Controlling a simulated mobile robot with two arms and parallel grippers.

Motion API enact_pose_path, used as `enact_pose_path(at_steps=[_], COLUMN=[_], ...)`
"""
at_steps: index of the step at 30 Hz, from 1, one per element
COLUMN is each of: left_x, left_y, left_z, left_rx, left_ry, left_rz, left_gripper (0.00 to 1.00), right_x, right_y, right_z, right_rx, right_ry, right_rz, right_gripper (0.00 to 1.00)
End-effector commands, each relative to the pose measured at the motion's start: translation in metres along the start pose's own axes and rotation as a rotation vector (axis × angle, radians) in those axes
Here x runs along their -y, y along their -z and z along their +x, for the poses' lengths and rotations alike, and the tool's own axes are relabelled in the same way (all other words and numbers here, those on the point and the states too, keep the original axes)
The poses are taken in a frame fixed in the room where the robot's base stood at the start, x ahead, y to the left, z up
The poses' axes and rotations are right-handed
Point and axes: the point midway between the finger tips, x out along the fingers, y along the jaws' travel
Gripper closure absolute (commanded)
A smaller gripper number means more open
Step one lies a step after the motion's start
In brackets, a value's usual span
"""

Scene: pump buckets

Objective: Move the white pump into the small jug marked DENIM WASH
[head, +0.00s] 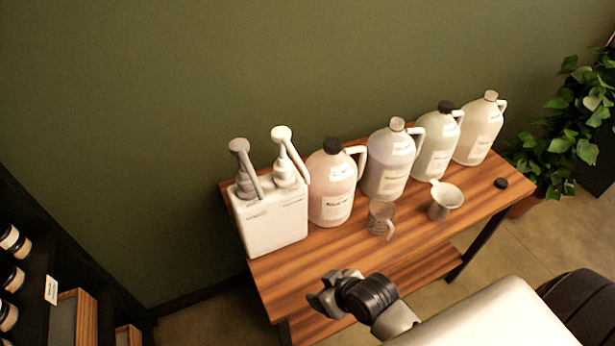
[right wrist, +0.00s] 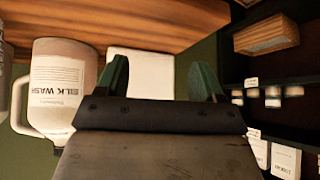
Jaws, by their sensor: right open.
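The white pump (head: 284,158) stands upright at the right of the top of a white block-shaped container (head: 272,226). A grey pump (head: 242,170) stands beside it on the left. Several jugs stand in a row to the right: pinkish (head: 331,186), lavender (head: 388,163), greenish (head: 437,144) and cream (head: 478,134). I cannot read DENIM WASH on any. My right gripper (head: 325,294) is open and empty, at the table's front, apart from the pumps. In the right wrist view, the white container (right wrist: 145,72) shows between its fingers. My left gripper is not in view.
A clear measuring cup (head: 380,218) and a pale funnel-like cup (head: 445,201) stand in front of the jugs. A black cap (head: 501,183) lies on the wooden table's (head: 318,262) right end. A plant (head: 575,125) stands right; dark shelving (head: 62,270) stands left.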

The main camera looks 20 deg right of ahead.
Motion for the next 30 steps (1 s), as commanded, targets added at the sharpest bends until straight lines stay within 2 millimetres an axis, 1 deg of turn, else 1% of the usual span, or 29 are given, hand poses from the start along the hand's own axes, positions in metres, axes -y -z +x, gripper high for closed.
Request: enact_pose_path(at_steps=[1, 2, 3, 5, 6, 8, 9, 12, 15, 18, 23, 30], left_x=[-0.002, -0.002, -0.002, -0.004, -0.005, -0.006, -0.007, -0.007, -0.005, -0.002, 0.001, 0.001], left_y=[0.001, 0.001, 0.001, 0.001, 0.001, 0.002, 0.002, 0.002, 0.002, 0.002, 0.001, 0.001], left_z=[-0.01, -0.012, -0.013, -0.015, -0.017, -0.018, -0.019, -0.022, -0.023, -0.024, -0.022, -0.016], left_rx=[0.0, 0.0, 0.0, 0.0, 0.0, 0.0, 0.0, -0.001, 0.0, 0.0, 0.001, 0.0], left_ry=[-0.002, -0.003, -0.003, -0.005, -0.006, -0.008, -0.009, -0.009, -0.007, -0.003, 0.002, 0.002], left_rz=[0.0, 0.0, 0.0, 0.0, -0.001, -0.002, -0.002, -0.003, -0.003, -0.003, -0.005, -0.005], left_gripper=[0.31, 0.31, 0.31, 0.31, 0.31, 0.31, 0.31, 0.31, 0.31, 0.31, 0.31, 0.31], right_x=[-0.001, -0.001, -0.003, -0.007, -0.01, -0.018, -0.024, -0.042, -0.058, -0.067, -0.07, -0.07], right_y=[0.029, 0.044, 0.064, 0.089, 0.105, 0.128, 0.142, 0.173, 0.193, 0.203, 0.211, 0.232], right_z=[-0.01, -0.012, -0.012, -0.013, -0.013, -0.015, -0.017, -0.024, -0.031, -0.035, -0.032, -0.016], right_rx=[-0.084, -0.143, -0.224, -0.337, -0.411, -0.517, -0.584, -0.738, -0.845, -0.902, -0.925, -0.924], right_ry=[0.018, 0.032, 0.05, 0.065, 0.07, 0.07, 0.065, 0.037, 0.005, -0.019, -0.027, -0.026], right_rz=[-0.027, -0.042, -0.057, -0.074, -0.079, -0.084, -0.083, -0.071, -0.055, -0.044, -0.036, -0.036], right_gripper=[0.32, 0.32, 0.32, 0.32, 0.32, 0.32, 0.32, 0.32, 0.32, 0.32, 0.32, 0.32])
